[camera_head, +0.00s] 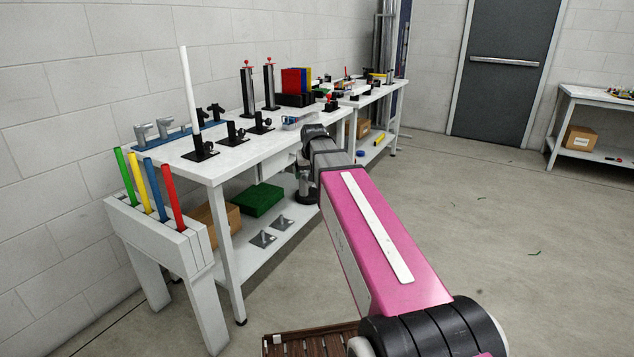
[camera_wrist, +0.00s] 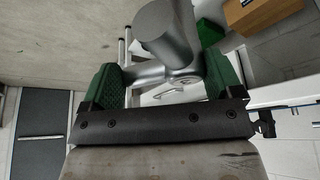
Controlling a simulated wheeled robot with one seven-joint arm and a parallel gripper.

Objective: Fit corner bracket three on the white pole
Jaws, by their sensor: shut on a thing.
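The white pole (camera_head: 190,88) stands upright near the front left corner of the workbench, in a black clamp base (camera_head: 201,151). In the wrist view my gripper (camera_wrist: 162,76) is shut on a grey tubular corner bracket (camera_wrist: 163,28), between its green finger pads. The bracket has a thick round socket facing the camera and side tubes between the pads. In the head view the gripper is mostly hidden beyond my pink arm, at the workbench's front side, well right of the pole. Two similar grey brackets (camera_head: 164,128) sit on a blue rack (camera_head: 184,134) behind the pole.
A white stand (camera_head: 165,232) with several coloured rods is left of the workbench (camera_head: 245,150). More black clamp bases (camera_head: 236,133) line the bench top. Its lower shelf holds a green box (camera_head: 262,200) and grey plates (camera_head: 263,239). Open floor lies to the right.

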